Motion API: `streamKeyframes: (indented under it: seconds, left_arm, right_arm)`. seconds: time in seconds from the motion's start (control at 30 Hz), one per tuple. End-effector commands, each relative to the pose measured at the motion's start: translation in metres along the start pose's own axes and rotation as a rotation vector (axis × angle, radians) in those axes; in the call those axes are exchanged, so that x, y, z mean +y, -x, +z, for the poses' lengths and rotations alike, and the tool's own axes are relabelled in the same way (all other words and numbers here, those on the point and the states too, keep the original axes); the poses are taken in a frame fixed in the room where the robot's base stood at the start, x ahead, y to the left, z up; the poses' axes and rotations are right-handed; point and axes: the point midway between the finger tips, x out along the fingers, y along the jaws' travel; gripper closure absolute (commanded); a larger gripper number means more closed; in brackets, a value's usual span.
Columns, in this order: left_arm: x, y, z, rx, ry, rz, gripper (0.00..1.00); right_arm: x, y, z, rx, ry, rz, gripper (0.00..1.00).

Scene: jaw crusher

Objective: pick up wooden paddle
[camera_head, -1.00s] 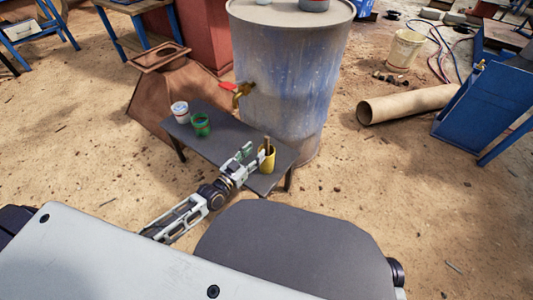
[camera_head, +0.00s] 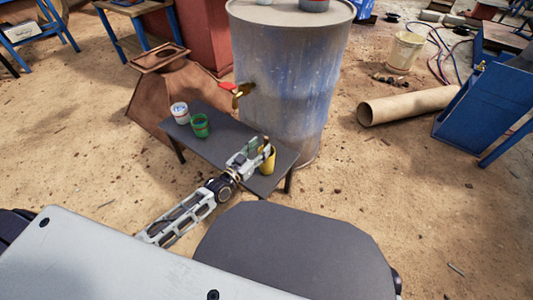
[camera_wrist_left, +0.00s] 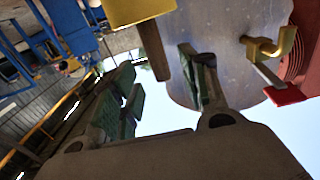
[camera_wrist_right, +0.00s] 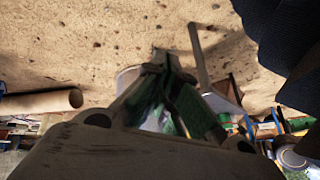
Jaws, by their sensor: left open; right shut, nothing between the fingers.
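The wooden paddle (camera_head: 266,147) stands in a yellow cup (camera_head: 268,163) on the small dark table (camera_head: 225,150), near its right end. Only the paddle's upper part shows. My left gripper (camera_head: 255,153) is open beside the paddle, its fingers pointing at it. In the left wrist view the picture is upside down: the yellow cup (camera_wrist_left: 138,10) is at the top and the paddle (camera_wrist_left: 154,48) sticks down from it, in line with the gap between the open fingers (camera_wrist_left: 160,82). No grip on it shows. My right gripper (camera_wrist_right: 162,68) is shut and empty, over sandy ground.
A white cup (camera_head: 180,113) and a green cup (camera_head: 200,126) stand at the table's left end. A large blue-grey barrel (camera_head: 285,90) with a brass tap (camera_head: 240,92) rises right behind the table. Open sandy ground lies to the right, with a tan pipe (camera_head: 408,105).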

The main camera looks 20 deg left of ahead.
Motion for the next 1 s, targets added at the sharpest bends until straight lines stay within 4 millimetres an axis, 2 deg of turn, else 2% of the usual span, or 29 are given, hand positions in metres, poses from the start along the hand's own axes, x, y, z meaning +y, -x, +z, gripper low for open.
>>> streamKeyframes:
  seconds: [0.07,0.17,0.33,0.6,1.0]
  left_arm:
    - [0.0,-0.006,0.001,0.002,0.001,0.0,0.55]
    - [0.0,-0.013,0.003,0.002,0.0,0.0,0.55]
    - [0.001,-0.027,0.004,0.003,0.002,0.0,0.55]
    - [0.001,-0.045,0.003,0.002,0.001,0.0,0.55]
    - [0.001,-0.047,0.002,0.001,0.0,0.0,0.55]
  right_arm:
    - [0.001,-0.005,0.0,0.016,-0.003,-0.004,1.0]
    - [0.003,-0.019,0.015,0.02,-0.014,-0.008,1.0]
    - [0.004,-0.03,0.021,0.048,-0.03,-0.019,1.0]
    - [0.004,-0.035,0.022,0.056,-0.028,-0.028,1.0]
    - [0.004,-0.034,0.021,0.057,-0.028,-0.029,1.0]
